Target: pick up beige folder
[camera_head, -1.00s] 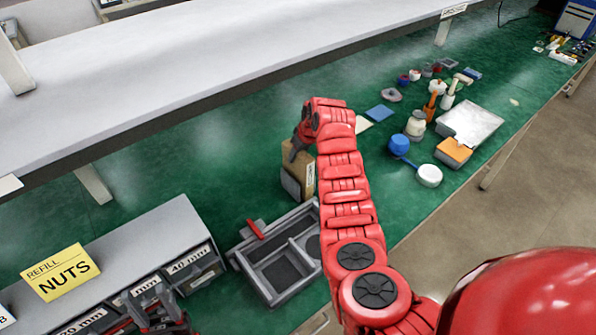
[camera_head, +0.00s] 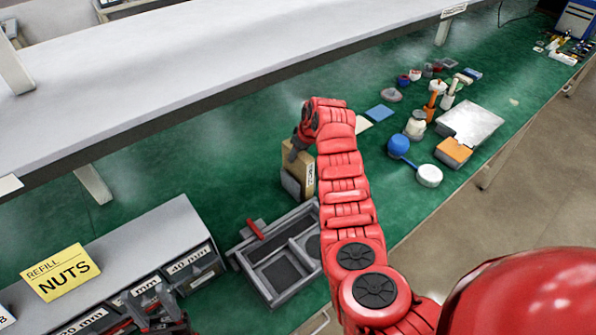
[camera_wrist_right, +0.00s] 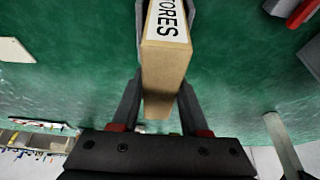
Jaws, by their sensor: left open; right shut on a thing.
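The beige folder (camera_head: 299,160) stands upright on the green bench in the head view, a white label on its narrow side. In the right wrist view the folder (camera_wrist_right: 166,76) lies between the fingers, its "STORES" label at the top. My right gripper (camera_head: 295,152) is shut on its upper part. A grey block-like holder (camera_head: 290,186) is against its lower left side; I cannot tell whether the folder is still inside it. My left gripper (camera_head: 152,318) is open and empty at the bottom left, in front of the labelled drawers.
A grey compartment tray (camera_head: 277,272) with a red-handled part lies just in front. The drawer unit (camera_head: 150,245) with a yellow NUTS sign (camera_head: 61,272) is at left. A white shelf (camera_head: 190,60) overhangs the bench behind. Pump parts and a metal plate (camera_head: 470,122) lie to the right.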

